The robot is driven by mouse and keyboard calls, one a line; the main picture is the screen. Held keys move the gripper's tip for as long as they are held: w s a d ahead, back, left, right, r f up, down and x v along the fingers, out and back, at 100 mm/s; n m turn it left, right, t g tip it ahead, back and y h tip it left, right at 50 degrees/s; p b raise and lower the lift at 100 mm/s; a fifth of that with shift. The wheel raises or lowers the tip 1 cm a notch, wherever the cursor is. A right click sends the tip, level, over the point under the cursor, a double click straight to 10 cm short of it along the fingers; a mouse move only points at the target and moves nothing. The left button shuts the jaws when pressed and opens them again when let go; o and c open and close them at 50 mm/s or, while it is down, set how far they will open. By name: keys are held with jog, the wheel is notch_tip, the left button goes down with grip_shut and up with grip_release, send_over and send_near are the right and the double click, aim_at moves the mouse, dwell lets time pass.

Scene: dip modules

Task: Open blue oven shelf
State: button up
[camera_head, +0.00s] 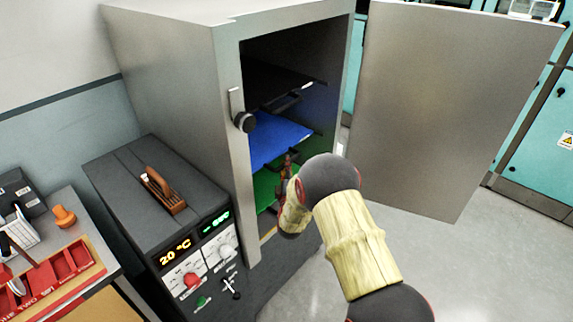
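The blue oven shelf (276,141) is inside the tall grey oven (175,75), between a dark shelf above and a green shelf (265,184) below. Its front edge and a dark handle face the open side. My gripper (288,163) is at the oven opening, by the front of the blue shelf and above the green one. My yellow-and-grey arm comes from the lower right and partly covers this area. The fingers are small and dark against the shelf, so I cannot tell whether they touch the handle or are open or shut.
The oven door (440,105) stands wide open to the right. A dark control box (150,215) with a brown handle, displays and knobs stands at the oven's left. A bench with red trays (60,270) is at the lower left. Grey floor (480,265) is clear at the right.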

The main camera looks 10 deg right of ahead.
grip_shut()
jog(key=shift+f, duration=0.1)
dwell(0.4)
